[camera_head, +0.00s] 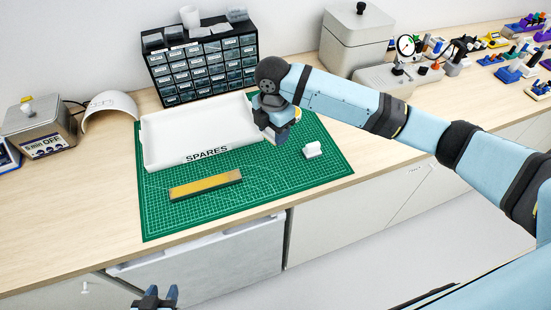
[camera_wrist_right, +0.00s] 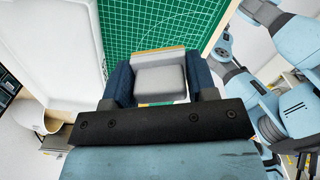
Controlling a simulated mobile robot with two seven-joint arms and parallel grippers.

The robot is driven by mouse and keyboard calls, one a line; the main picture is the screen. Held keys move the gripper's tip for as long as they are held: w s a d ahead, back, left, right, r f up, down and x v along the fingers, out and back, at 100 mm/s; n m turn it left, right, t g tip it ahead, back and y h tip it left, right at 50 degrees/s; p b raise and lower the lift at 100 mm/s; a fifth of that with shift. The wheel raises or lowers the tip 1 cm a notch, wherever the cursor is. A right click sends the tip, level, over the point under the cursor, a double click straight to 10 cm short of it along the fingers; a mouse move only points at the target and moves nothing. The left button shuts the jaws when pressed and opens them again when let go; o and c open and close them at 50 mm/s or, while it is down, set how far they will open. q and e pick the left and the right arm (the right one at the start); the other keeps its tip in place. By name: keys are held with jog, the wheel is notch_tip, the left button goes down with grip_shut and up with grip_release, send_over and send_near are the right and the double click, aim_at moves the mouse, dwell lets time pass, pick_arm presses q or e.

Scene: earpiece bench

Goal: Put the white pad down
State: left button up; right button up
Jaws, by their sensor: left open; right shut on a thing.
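My right gripper (camera_head: 278,135) is over the green cutting mat, beside the right end of the white tray. In the right wrist view it (camera_wrist_right: 160,85) is shut on the white pad (camera_wrist_right: 160,82), a pale grey-white block between its two dark blue fingers. The mat shows behind the pad; I cannot tell the gap between them. In the head view the pad is not clearly visible at the gripper. My left gripper (camera_head: 155,298) is open and empty at the bottom edge, in front of the bench.
The white SPARES tray (camera_head: 160,160) stands on the green mat (camera_head: 270,190). A yellow-topped bar (camera_head: 206,185) lies in front of it. A drawer cabinet (camera_head: 200,65) stands behind. The mat's front is clear.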

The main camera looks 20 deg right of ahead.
send_over(274, 165)
notch_tip(274, 165, down, 8)
jog(key=shift+s+r, duration=0.1)
jog(key=shift+f+p, duration=0.4)
jog(key=shift+f, duration=1.9)
jog(key=shift+f, duration=0.15)
jog(key=o, duration=0.8)
jog(key=shift+o, duration=0.2)
notch_tip(274, 165, up, 12)
jog(key=shift+r+b, duration=0.2)
jog(key=shift+b, duration=0.25)
